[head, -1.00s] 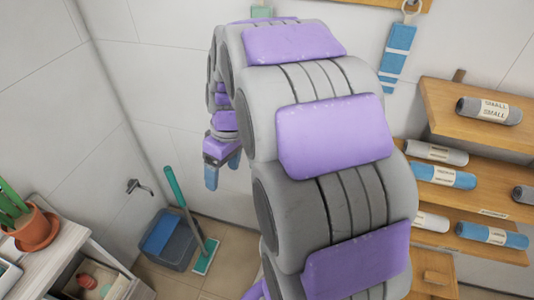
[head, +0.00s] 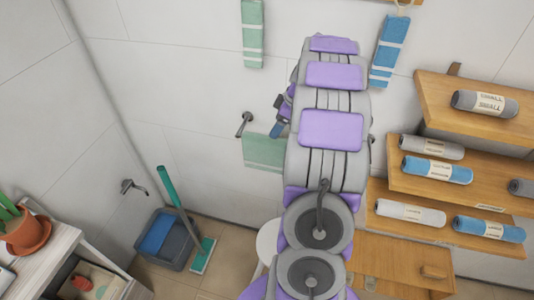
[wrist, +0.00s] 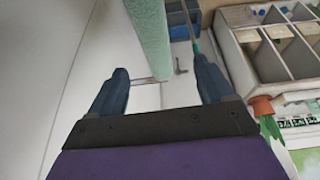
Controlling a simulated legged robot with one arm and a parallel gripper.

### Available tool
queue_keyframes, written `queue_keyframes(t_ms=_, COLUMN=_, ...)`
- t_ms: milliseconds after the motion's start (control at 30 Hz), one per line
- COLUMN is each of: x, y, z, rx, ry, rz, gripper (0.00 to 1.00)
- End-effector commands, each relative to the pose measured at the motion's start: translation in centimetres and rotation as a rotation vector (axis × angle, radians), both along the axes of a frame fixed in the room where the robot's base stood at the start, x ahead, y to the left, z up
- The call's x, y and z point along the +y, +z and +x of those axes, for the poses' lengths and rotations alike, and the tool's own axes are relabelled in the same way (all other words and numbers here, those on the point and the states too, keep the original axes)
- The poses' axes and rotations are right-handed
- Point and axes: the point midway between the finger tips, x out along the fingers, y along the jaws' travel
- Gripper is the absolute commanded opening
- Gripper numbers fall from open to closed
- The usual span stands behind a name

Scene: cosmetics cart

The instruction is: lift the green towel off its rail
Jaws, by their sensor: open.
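The green towel (head: 263,152) hangs on the wall rail in the head view. My arm hides its right part and most of the rail; a dark rail end (head: 245,122) shows to the left. My gripper (head: 277,130) is partly hidden beside my arm, near the towel's top. In the wrist view my gripper (wrist: 160,68) is open, with a dark blue finger on each side. A green towel (wrist: 152,40) shows as a narrow upright strip within the gap in the picture, apart from both fingers. I cannot tell its depth between them.
Another green towel (head: 252,35) and a blue towel (head: 388,50) hang higher on the wall. Shelves with rolled towels (head: 437,170) stand at right. A bucket (head: 170,240) and mop (head: 180,200) stand low left, below a wall tap (head: 131,187).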

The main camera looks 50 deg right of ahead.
Motion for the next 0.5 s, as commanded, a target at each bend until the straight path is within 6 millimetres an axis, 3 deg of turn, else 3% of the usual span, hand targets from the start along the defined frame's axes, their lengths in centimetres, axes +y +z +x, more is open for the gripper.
queue_keyframes(t_ms=200, x=0.7, y=-4.3, z=1.4, rx=0.003, ry=0.000, rz=0.001, gripper=0.81)
queue_keyframes(t_ms=500, x=1.7, y=-7.1, z=2.6, rx=0.000, ry=-0.002, rz=-0.006, gripper=0.81)
